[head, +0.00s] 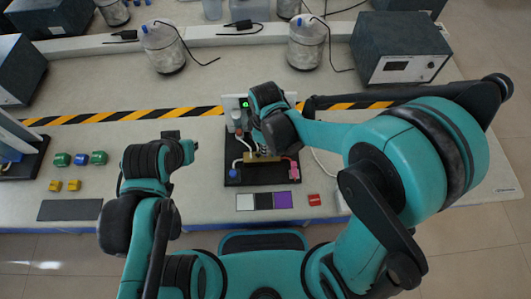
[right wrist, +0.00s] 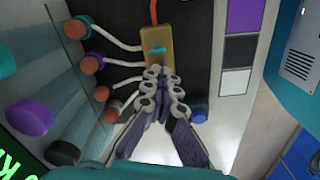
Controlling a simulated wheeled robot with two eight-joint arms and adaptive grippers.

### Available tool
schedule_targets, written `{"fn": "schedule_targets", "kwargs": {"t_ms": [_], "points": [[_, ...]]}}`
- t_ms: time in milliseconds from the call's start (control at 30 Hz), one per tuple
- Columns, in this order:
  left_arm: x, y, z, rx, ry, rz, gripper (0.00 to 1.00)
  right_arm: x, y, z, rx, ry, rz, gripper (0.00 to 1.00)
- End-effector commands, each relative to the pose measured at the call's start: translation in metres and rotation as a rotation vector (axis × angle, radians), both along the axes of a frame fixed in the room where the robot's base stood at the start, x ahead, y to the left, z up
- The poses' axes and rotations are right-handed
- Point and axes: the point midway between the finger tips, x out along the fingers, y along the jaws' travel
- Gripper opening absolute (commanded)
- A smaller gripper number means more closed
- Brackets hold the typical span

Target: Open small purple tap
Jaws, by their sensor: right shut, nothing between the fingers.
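A brass block (right wrist: 156,38) with a small teal part on its face sits on a black board (head: 240,181), with pale tubes joined to it. The block also shows in the head view (head: 256,158). My right gripper (right wrist: 163,72) is shut and empty, its fingertips at the block's lower edge; contact is unclear. In the right wrist view, a large purple cap (right wrist: 30,117) and a smaller purple-ringed part with a red end (right wrist: 92,65) stand at the left. I cannot tell which is the small purple tap. My left arm's end (head: 187,151) is left of the board; its fingers are unclear.
A blue knob (right wrist: 200,115) is beside my right fingers. A card with white, black and purple squares (head: 264,201) and a red block (head: 314,199) lie in front. Green and blue parts (head: 80,159) lie at the left. Grey boxes and jars stand behind.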

Motion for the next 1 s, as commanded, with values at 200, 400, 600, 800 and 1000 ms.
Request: {"fn": "schedule_targets", "kwargs": {"t_ms": [200,400,600,800,1000], "points": [[-0.0001,0.0000,-0.0044,0.000,0.000,0.000,0.11,-0.0003,-0.0001,-0.0010,0.000,0.000,0.278,0.00],[0.0000,0.0000,-0.0067,0.000,0.000,0.000,0.11,-0.0003,-0.0001,-0.0006,0.000,0.000,0.546,0.00],[0.0000,0.0000,-0.0067,0.000,0.000,0.000,0.11,-0.0001,-0.0001,0.0000,0.000,0.000,0.598,0.00],[0.0000,0.0000,-0.0065,0.000,0.000,0.000,0.11,-0.0001,-0.0001,0.0000,0.000,0.000,0.596,0.11],[0.0000,0.0000,-0.0067,0.000,0.000,0.000,0.11,-0.0001,-0.0001,-0.0001,0.000,0.000,0.595,0.11]]}}
